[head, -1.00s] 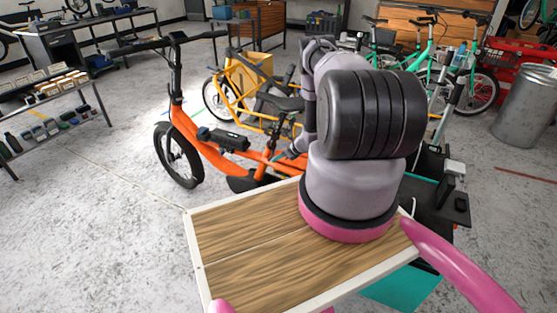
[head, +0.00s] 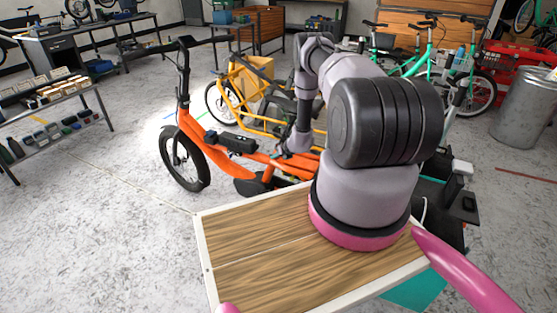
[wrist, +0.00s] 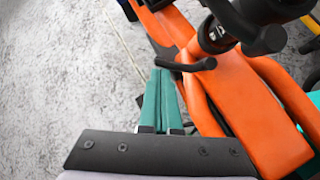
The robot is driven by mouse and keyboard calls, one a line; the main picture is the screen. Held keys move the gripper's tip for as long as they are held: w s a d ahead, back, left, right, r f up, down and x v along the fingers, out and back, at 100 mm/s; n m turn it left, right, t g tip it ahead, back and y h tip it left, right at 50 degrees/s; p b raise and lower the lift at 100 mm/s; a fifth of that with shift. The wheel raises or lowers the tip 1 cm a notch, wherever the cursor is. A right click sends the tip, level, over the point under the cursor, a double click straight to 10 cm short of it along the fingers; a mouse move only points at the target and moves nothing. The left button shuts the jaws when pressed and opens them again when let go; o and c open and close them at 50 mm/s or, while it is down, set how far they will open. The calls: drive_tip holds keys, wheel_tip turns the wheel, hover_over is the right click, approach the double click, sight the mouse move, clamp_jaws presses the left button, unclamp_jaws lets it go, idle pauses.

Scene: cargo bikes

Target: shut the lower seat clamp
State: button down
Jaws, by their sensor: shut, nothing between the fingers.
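The orange cargo bike (head: 225,160) stands beside my base, and its frame (wrist: 250,100) fills the right of the wrist view. A black seat tube with a round clamp collar (wrist: 215,38) rises from the frame. A black clamp lever (wrist: 190,66) sticks out to the left from near the collar, apart from the tube. My gripper (wrist: 161,74) has its teal fingers together and empty. Their tips are just by the lever's free left end; I cannot tell whether they touch. In the head view my arm hides the clamp and most of the saddle.
A yellow cargo bike (head: 240,85) stands close behind the orange one. Green bikes (head: 400,60) and a metal bin (head: 523,105) are at the back right. A shelf rack (head: 50,115) is at the left. The floor (head: 100,220) at the left is clear.

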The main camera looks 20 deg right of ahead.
drive_tip(key=shift+w+a+r+m, duration=0.15)
drive_tip(key=shift+w+a+r, duration=0.05)
drive_tip(key=shift+w, duration=0.3)
drive_tip(key=shift+w+a+r+m, duration=0.15)
drive_tip(key=shift+w+m, duration=0.05)
drive_tip(key=shift+w, duration=0.35)
drive_tip(key=shift+w+a+r+m, duration=0.15)
drive_tip(key=shift+w+a+r, duration=0.05)
drive_tip(key=shift+w, duration=0.3)
drive_tip(key=shift+w+r, duration=0.2)
drive_tip(key=shift+w, duration=0.7)
drive_tip(key=shift+d, duration=0.1)
drive_tip(key=shift+w+d, duration=0.1)
